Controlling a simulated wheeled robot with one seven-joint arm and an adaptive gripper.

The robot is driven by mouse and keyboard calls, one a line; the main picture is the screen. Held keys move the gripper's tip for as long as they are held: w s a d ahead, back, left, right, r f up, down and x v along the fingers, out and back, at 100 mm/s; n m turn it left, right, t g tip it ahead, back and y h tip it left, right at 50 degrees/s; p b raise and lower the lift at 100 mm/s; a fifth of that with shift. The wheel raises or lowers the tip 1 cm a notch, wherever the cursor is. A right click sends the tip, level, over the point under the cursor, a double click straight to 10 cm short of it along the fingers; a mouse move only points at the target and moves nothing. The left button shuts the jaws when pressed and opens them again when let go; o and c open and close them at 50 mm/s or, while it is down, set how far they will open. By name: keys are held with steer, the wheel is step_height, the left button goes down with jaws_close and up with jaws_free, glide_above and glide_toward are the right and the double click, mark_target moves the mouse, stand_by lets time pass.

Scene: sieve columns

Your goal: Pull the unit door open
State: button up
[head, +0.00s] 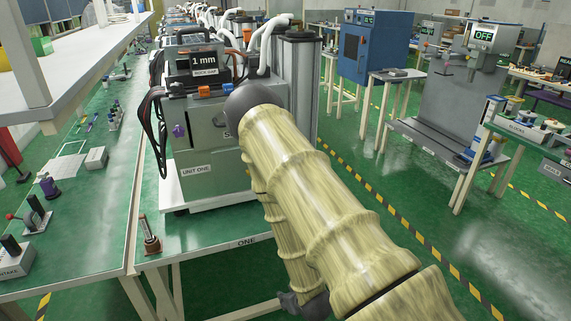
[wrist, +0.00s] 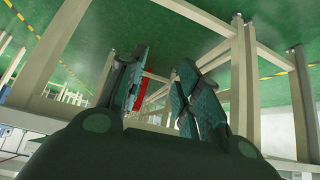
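The unit (head: 210,178), a grey-green box labelled UNIT ONE, stands on a white base on the table marked ONE. Its front shows an upper panel (head: 203,135) with a purple knob (head: 179,131) at the left and a plain lower panel. I see no open gap at the front, but my arm covers its right part, so I cannot tell which panel is the door. My gripper (wrist: 160,92) shows in the wrist view with its two fingers apart and nothing between them. It faces table legs and green floor, away from the unit's front. In the head view it is not clearly visible.
A black box reading 1 mm (head: 199,63) sits on the unit, with cables and pipes around it. A small brown-based tool (head: 150,240) stands on the table's front left. In the wrist view, pale table legs (wrist: 250,90) stand close around.

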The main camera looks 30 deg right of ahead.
steer(key=w+d+r+t+p, duration=0.1)
steer(key=w+d+r+t, duration=0.2)
steer(key=w+d+r, duration=0.45)
steer(key=w+d+r+n+t+p, duration=0.1)
steer(key=w+d+r+t, duration=0.3)
steer(key=r, duration=0.7)
steer(key=w+d+r+t+p, duration=0.1)
steer(key=w+d+r+t, duration=0.25)
steer(key=w+r, duration=0.5)
steer(key=shift+g+y, duration=0.25)
steer(key=shift+y, duration=0.05)
steer(key=w, duration=0.3)
steer(key=w+p, duration=0.1)
steer(key=w, duration=0.2)
steer(key=w+d+r+p, duration=0.1)
steer(key=w, duration=0.2)
steer(key=shift+c, duration=0.2)
jaws_close()
